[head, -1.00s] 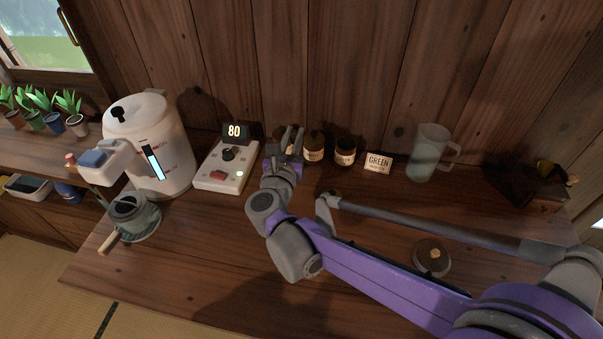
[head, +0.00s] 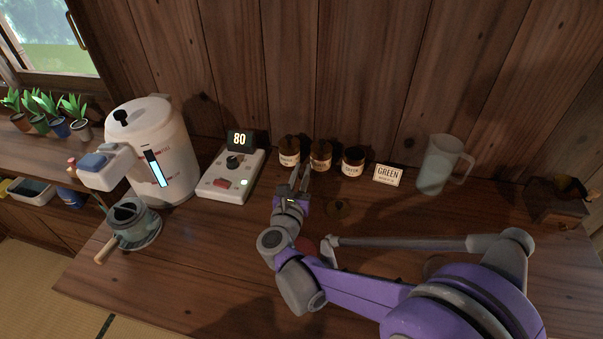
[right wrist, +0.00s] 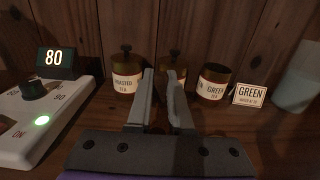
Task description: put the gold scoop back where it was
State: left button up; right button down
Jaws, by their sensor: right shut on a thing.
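My right gripper (head: 298,182) is just in front of the tea jars, above the table. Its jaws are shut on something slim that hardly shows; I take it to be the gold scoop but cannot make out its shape. In the right wrist view the fingers (right wrist: 160,85) point at the jars with a narrow gap between them. The roasted tea jar (right wrist: 126,70) is left of the fingers and the middle jar is partly behind them. The green tea jar (right wrist: 213,82) is to the right and looks lidless. My left gripper is out of view.
A control box (head: 231,175), white kettle (head: 150,150) and small pot (head: 133,222) stand left. A dark round lid (head: 337,207) lies near my gripper. A wooden box (head: 556,203) is far right.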

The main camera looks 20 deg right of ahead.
jog(key=shift+f, duration=0.1)
jog(key=c, duration=0.8)
grip_release()
jog(key=shift+s+a+r, duration=0.1)
jog(key=shift+s+r, duration=0.05)
jog(key=shift+r, duration=0.1)
jog(key=v, duration=1.1)
jog(key=shift+s+a+p, duration=0.2)
jog(key=shift+s+p, duration=0.1)
